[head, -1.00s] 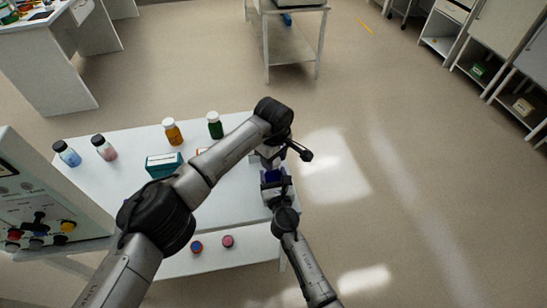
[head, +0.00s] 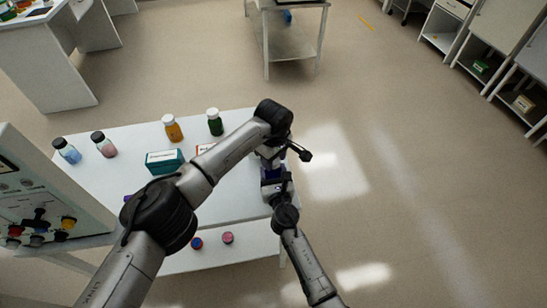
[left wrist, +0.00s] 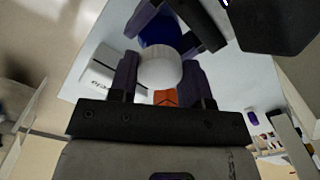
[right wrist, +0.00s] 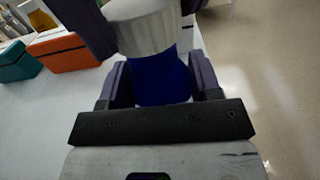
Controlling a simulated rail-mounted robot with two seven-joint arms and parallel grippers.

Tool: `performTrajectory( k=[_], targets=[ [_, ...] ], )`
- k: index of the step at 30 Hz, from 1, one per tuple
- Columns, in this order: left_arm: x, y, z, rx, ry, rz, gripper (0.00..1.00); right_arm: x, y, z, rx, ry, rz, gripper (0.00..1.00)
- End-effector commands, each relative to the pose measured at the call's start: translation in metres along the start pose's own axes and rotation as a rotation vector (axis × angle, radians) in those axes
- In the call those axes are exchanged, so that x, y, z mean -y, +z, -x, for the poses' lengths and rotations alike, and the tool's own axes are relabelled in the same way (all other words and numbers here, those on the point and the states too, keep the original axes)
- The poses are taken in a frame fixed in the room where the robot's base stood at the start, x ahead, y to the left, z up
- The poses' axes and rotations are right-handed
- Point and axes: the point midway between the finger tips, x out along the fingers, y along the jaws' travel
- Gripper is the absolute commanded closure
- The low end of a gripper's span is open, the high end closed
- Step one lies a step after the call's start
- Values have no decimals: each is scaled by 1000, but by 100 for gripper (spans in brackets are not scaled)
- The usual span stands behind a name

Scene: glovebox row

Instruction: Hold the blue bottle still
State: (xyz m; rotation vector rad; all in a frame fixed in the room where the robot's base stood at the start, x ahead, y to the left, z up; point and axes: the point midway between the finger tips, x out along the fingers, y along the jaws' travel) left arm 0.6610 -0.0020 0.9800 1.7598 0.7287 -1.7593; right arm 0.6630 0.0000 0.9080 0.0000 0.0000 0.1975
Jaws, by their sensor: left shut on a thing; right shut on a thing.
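The blue bottle (right wrist: 160,82) has a deep blue body and a ribbed white cap (left wrist: 160,68). My right gripper (right wrist: 160,75) is shut on the blue body, with one finger on each side. My left gripper (left wrist: 160,78) is shut around the white cap, from the opposite end of the bottle. In the head view both grippers meet at the right edge of the white table (head: 235,195), the left gripper (head: 271,160) just above the right gripper (head: 273,186). There they hide most of the bottle.
On the table stand a teal box (head: 164,163), an orange box (right wrist: 66,50), an amber bottle (head: 172,130), a green bottle (head: 215,124), and pale blue (head: 69,152) and pink (head: 106,148) bottles. A control panel (head: 40,205) is at left. Floor right of the table is clear.

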Motion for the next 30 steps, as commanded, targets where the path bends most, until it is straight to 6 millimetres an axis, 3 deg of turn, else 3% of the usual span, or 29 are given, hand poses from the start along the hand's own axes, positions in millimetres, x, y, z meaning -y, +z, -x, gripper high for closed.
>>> performTrajectory(
  k=[17, 18, 20, 23, 30],
  targets=[
    [0, 0, -11, 0, -1, -1, 78, 0, 0, 0, -1, 0, 0, 85],
    [0, 0, -11, 0, 0, -1, 78, 0, 0, 0, -1, 0, 0, 100],
    [0, 0, -11, 0, 0, -9, 78, 0, 0, 0, -1, 0, 0, 100],
    [0, 0, -11, -1, 0, -96, 78, 0, 0, 0, -1, 0, 0, 100],
    [1, -1, -10, -2, -2, -585, 78, 0, 0, 0, -1, 0, 0, 100]
  ],
)
